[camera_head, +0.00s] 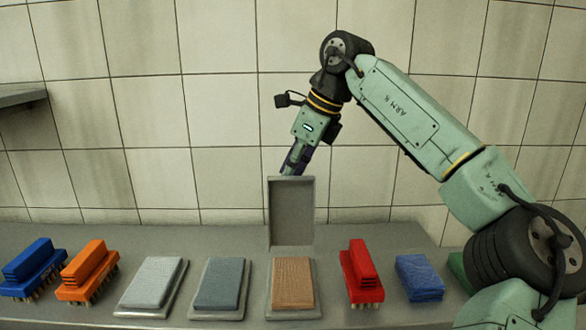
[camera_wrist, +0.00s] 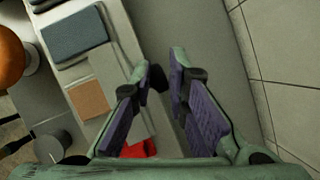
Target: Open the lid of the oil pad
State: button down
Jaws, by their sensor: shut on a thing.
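A tan, rough-topped pad (camera_head: 292,283) lies in a shallow grey base on the counter; it also shows in the wrist view (camera_wrist: 88,98). Its grey rectangular lid (camera_head: 291,208) stands upright behind the pad, its recessed inner face toward the head camera. My gripper (camera_head: 291,172) reaches down to the lid's top edge and is shut on it. In the wrist view, the purple-padded fingers (camera_wrist: 165,75) stand a little apart. The fingertips are hidden behind the lid in the head view, and the exact contact is unclear.
A dark grey pad (camera_head: 220,283) and a pale grey pad (camera_head: 153,283) lie to the left. Beyond them are an orange brush (camera_head: 88,270) and a blue brush (camera_head: 33,268). A red brush (camera_head: 361,272) and a blue block (camera_head: 419,277) lie right. A tiled wall (camera_head: 220,100) stands behind.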

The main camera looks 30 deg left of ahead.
jog(key=f, duration=0.2)
jog(key=w+f, duration=0.1)
jog(key=shift+a+f+h, duration=0.1)
jog(key=shift+f+h, duration=0.2)
jog(key=shift+f, duration=0.1)
jog(key=c, duration=1.8)
grip_release()
jog(key=shift+o, duration=1.3)
jog(key=shift+r, duration=0.3)
jog(key=shift+o, duration=1.2)
jog(key=s+v, duration=0.1)
jog(key=v, duration=1.2)
jog(key=shift+w+a+r, duration=0.2)
jog(key=shift+a+r, duration=0.1)
jog(key=shift+r, duration=0.05)
jog(key=shift+d+r, duration=0.25)
jog(key=shift+r, duration=0.35)
